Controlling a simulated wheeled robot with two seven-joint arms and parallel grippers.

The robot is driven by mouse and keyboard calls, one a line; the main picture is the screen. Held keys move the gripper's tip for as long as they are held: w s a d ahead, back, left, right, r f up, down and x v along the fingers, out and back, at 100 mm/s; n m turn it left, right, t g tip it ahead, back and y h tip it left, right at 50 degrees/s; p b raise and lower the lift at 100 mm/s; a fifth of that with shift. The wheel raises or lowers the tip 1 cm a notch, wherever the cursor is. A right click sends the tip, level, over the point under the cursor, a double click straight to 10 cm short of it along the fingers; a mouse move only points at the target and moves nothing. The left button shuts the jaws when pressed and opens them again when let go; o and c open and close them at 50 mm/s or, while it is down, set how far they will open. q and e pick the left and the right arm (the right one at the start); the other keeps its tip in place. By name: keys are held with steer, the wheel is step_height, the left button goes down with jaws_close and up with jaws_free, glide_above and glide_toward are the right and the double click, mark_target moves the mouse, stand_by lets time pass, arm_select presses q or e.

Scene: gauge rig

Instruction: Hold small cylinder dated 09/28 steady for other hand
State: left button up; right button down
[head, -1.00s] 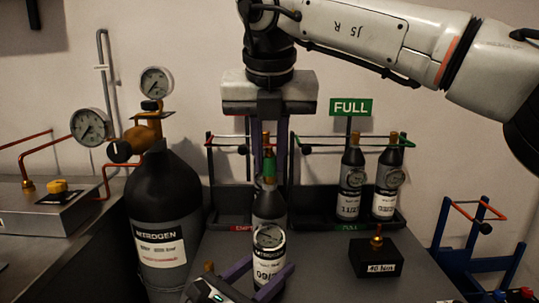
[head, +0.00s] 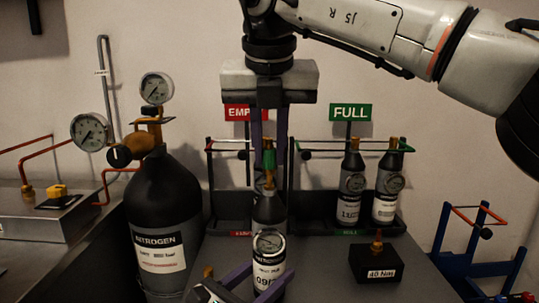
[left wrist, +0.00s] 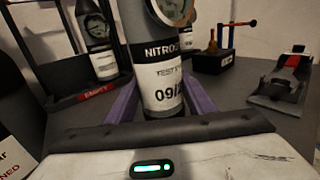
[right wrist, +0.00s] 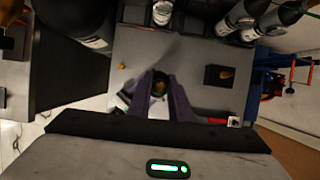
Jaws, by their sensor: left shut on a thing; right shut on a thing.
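The small cylinder (head: 268,212), dark with a grey band, stands upright at the front of the bench. Its gauge faces me and its label starts "09/"; the rest is covered. It also fills the middle of the left wrist view (left wrist: 162,80). My left gripper (head: 258,284) is shut around its lower body. My right gripper (head: 268,150) comes down from above, shut on a green and brass piece (head: 269,160) at the cylinder's top. In the right wrist view its fingers (right wrist: 158,85) flank that top. I cannot tell whether the piece and the valve are joined.
A big nitrogen cylinder (head: 165,215) with gauges stands at left. Behind are the EMPTY rack (head: 222,228) and the FULL rack (head: 325,228) with two small cylinders. A black "40 Nm" block (head: 375,263) sits at right, a blue stand (head: 465,262) beyond it.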

arm_select(q)
steer(key=shift+f, duration=0.1)
arm_select(e)
steer(key=shift+r, duration=1.5)
arm_select(q)
steer(key=o, duration=1.3)
steer(key=shift+o, duration=0.2)
steer(key=shift+a, duration=0.1)
steer(key=v, duration=1.2)
